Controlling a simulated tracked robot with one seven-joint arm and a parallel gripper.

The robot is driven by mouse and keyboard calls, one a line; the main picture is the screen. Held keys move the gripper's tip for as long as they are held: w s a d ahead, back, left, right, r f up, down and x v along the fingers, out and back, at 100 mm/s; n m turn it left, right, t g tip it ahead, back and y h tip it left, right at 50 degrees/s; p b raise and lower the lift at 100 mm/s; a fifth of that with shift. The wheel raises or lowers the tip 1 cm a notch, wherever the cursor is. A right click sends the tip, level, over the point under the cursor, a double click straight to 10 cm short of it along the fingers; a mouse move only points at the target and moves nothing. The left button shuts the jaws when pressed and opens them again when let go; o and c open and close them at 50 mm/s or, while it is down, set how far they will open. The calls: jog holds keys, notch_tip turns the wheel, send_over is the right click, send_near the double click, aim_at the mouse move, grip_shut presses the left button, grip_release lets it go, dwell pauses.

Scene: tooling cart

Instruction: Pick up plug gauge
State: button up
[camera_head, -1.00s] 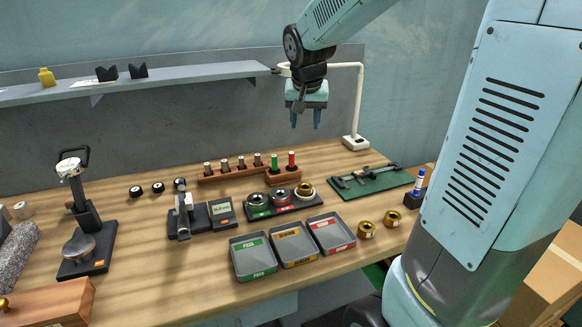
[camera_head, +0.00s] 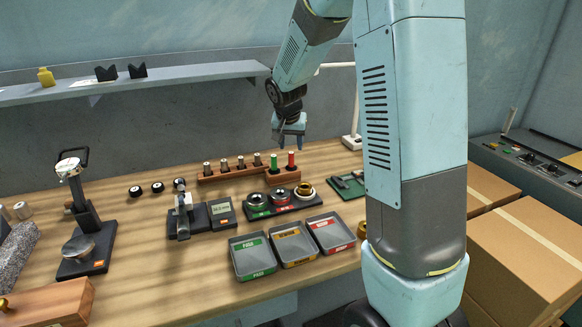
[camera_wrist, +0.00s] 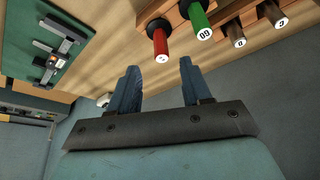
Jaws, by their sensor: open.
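A green-handled plug gauge (camera_head: 274,161) and a red-handled one (camera_head: 291,161) stand upright side by side in a small wooden block (camera_head: 284,177). In the wrist view the green one (camera_wrist: 199,20) and the red one (camera_wrist: 160,42) show white marked ends. Several darker gauges (camera_head: 240,163) stand in a long wooden rack (camera_head: 215,178) to the left. My gripper (camera_head: 288,143) is open and empty above the small block, its fingers pointing down. In the wrist view its fingertips (camera_wrist: 159,68) are apart, with the red gauge just beyond them.
A black tray with ring gauges (camera_head: 281,208) lies in front of the block. Grey bins (camera_head: 252,258) stand nearer the front edge. A green mat with a caliper (camera_wrist: 50,50) lies to the right, partly hidden by my arm. A lamp base (camera_head: 351,142) stands behind.

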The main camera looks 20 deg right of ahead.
aim_at(291, 153)
jog(key=shift+x, duration=3.45)
jog(key=shift+s+a, duration=0.1)
jog(key=shift+a, duration=0.1)
jog(key=shift+c, duration=0.3)
grip_shut()
